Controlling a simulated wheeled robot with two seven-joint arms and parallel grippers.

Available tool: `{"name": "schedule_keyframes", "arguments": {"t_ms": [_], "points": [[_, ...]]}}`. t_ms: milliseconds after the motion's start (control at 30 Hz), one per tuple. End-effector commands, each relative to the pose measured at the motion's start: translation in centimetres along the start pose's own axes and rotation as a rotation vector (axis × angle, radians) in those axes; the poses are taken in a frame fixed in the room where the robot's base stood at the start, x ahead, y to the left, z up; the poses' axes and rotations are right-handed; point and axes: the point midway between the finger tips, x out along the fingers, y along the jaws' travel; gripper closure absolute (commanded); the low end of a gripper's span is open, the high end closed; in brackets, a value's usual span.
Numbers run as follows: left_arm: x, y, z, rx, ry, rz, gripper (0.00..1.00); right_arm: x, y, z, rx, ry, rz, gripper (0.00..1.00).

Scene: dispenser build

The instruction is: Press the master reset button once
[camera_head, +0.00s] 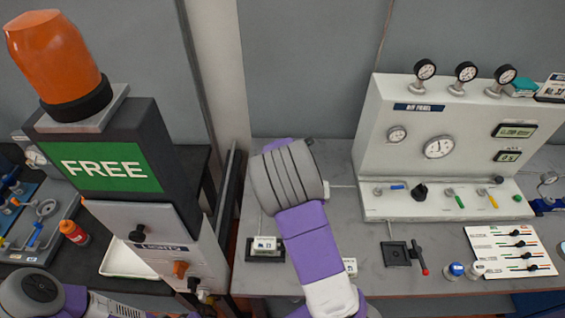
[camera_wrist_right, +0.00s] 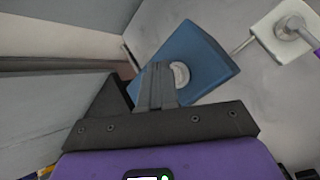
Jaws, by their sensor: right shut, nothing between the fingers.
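My right gripper (camera_wrist_right: 157,72) is shut and empty in the right wrist view. Its fingertips are in front of a blue box (camera_wrist_right: 212,66) with a pale round button-like piece (camera_wrist_right: 181,74), just left of that piece in the picture. I cannot tell whether they touch it. No readable label marks this piece as the master reset button. In the head view my right arm reaches over the bench, and its wrist hides the gripper and the blue box. Part of my left arm shows at the lower left; its gripper is out of view.
A grey gauge panel (camera_head: 377,119) with dials and small levers stands at the back right of the bench. A black lever plate (camera_head: 396,254) and a white slider board (camera_head: 507,250) lie in front. A FREE sign (camera_head: 104,168) under an orange beacon (camera_head: 52,55) stands left.

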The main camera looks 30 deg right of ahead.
Motion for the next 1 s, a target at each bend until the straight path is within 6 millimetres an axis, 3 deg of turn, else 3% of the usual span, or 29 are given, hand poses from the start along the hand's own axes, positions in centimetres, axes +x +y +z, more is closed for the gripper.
{"name": "schedule_keyframes", "arguments": {"t_ms": [1000], "points": [[0.78, -0.29, -0.04, 0.0, 0.0, 0.0, 0.57, 0.61, -0.47, -0.47, -0.001, 0.001, -0.001, 1.0]]}}
